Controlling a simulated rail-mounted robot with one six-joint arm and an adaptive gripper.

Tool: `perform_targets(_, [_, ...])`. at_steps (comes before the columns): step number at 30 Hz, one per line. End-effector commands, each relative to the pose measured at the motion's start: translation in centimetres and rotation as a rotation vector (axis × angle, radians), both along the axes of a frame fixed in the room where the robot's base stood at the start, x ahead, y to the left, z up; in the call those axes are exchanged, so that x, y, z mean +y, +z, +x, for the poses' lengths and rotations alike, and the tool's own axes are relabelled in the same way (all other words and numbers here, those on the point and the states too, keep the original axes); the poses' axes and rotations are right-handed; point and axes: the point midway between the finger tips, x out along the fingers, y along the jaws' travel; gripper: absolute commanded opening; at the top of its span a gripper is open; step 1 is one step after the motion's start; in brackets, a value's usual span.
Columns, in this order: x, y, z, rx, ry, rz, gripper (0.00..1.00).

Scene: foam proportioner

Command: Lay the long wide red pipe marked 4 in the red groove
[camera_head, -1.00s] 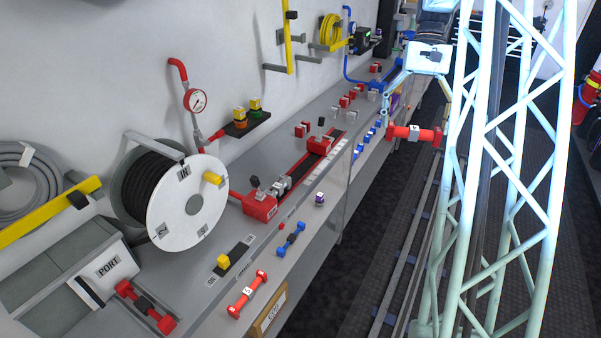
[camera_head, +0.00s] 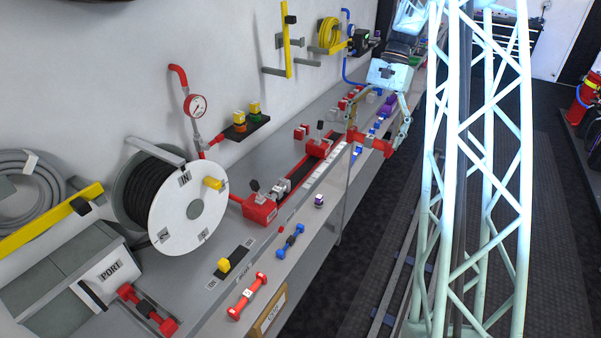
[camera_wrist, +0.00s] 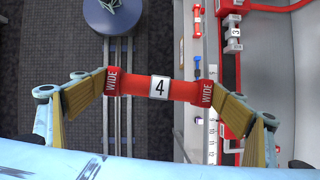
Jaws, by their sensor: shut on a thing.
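The long wide red pipe (camera_wrist: 132,84) carries a white 4 label and WIDE marks at both flanged ends. My gripper (camera_wrist: 160,88) is shut on it lengthwise, one finger at each end. In the head view the pipe (camera_head: 372,142) hangs from my gripper (camera_head: 376,138) at about the bench's front edge, apart from the groove. The red groove (camera_head: 300,183) is a dark, red-edged channel on the bench, between a red valve block (camera_head: 260,209) and a second red block (camera_head: 318,148). In the wrist view red-edged channel parts show at the right, below the pipe's level.
Small red, white and blue pieces stand along the bench behind the pipe. On the front shelf lie a blue pipe (camera_head: 291,241), a red pipe (camera_head: 247,296) and a purple-white cube (camera_head: 319,201). A hose reel (camera_head: 190,205) stands left. Floor rails run beside the bench.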

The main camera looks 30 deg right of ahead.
Motion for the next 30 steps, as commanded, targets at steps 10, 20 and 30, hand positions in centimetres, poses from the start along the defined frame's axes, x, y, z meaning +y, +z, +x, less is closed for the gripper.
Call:
perform_targets(10, [5.3,-3.1,7.4,0.001,-0.38,0.001,0.77])
perform_targets(20, [9.9,-5.8,13.5,0.003,-0.775,0.0,0.77])
perform_targets(30, [13.8,-8.3,18.4,0.001,-1.194,-0.001,0.77])
